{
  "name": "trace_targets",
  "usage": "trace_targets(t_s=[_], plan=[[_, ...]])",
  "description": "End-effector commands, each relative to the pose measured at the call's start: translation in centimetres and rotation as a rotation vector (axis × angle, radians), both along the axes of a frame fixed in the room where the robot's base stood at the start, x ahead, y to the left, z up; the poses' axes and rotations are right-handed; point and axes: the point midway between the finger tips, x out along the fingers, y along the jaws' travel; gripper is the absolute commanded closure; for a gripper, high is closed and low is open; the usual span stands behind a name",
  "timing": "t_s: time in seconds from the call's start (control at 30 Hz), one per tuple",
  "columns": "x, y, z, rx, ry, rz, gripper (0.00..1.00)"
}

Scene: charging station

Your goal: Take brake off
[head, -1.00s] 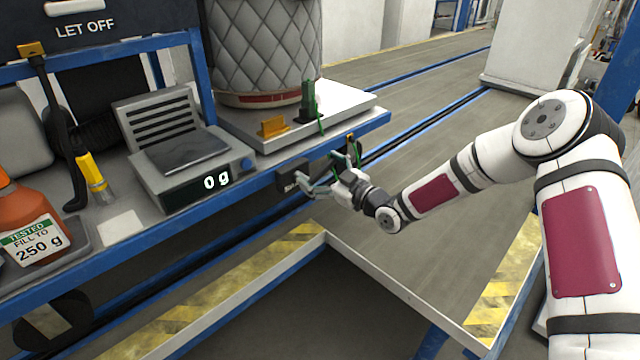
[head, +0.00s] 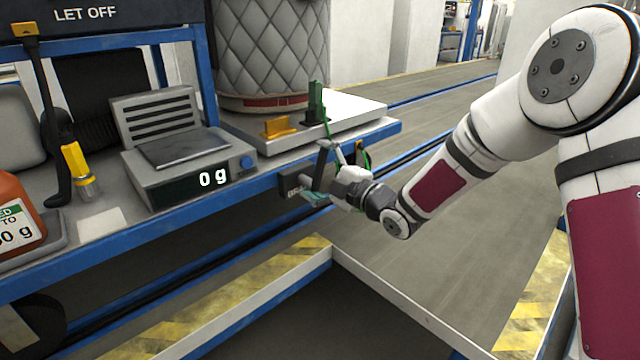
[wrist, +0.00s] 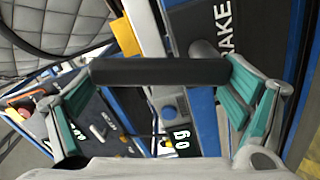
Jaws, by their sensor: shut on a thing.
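A dark box (head: 291,187), lettered BRAKE, is fixed at the blue front edge of the bench; its lettering also shows in the wrist view (wrist: 223,28). A black bar-shaped brake handle (wrist: 160,71) crosses the wrist view in front of the box. My gripper (head: 321,174) is at the box, with one finger above and one below. In the wrist view, my gripper (wrist: 155,105) has its teal pads at either end of the bar and is shut on it. In the head view the fingers largely hide the handle.
A scale (head: 185,150) reading 0 g stands left on the bench. A yellow block (head: 278,127) and a green upright piece (head: 316,102) with a green cord sit on the white platform (head: 352,112) beside a quilted cylinder (head: 270,50). A low rail (head: 400,305) runs below my arm.

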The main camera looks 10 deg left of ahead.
Motion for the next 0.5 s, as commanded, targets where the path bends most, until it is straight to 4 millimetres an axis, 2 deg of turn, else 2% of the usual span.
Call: trace_targets(t_s=[0.03,0.5], plan=[[-0.15,0.12,-0.55,-0.023,-0.029,0.001,0.58],[-0.53,0.36,-0.43,-0.176,-0.222,0.0,0.58]])
